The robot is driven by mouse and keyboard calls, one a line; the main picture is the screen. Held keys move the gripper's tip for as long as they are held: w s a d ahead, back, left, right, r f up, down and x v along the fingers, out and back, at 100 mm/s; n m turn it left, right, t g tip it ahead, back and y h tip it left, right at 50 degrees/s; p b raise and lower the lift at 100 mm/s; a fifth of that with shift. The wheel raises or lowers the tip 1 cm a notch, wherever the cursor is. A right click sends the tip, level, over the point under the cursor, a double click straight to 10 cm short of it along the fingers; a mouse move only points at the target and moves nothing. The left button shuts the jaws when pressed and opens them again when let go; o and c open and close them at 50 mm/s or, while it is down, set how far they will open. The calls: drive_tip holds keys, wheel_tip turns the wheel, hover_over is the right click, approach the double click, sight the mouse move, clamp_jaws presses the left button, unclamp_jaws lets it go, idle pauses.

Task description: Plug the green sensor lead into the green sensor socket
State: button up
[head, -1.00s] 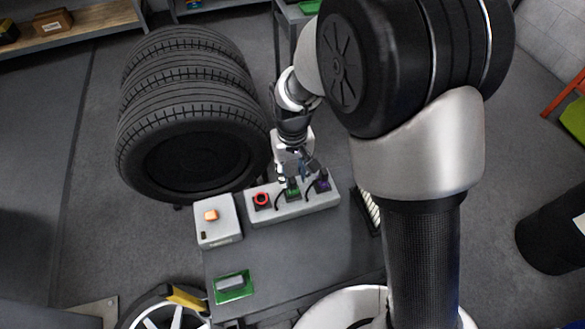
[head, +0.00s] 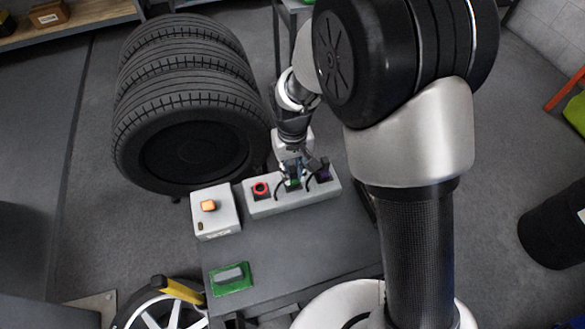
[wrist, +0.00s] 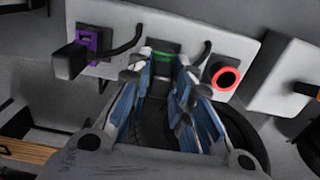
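The green sensor socket (wrist: 163,46) sits in the middle of a pale grey block, and shows as a small green patch in the head view (head: 293,184). My gripper (wrist: 160,68) has its blue-and-white fingers pointing at it, one tip on each side of the green. In the head view my gripper (head: 292,176) is right above the block. A black cable (wrist: 205,52) curves out beside the right finger in the wrist view and runs toward the socket area. The green lead's plug is not clear; dark shapes between the fingertips hide whether it is gripped or seated.
A purple socket (wrist: 92,42) with a black plug (wrist: 69,61) stands left of the green one in the wrist view. A red ring (wrist: 226,78) lies to the right. A grey box with an orange button (head: 208,206), a green tray (head: 232,289) and stacked tyres (head: 190,105) stand nearby.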

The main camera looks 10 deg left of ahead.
clamp_jaws()
drive_tip(key=shift+r+p, duration=0.6)
drive_tip(key=shift+r, duration=0.1)
idle(0.6)
drive_tip(key=shift+r+p, duration=1.55)
drive_tip(key=shift+r, duration=0.5)
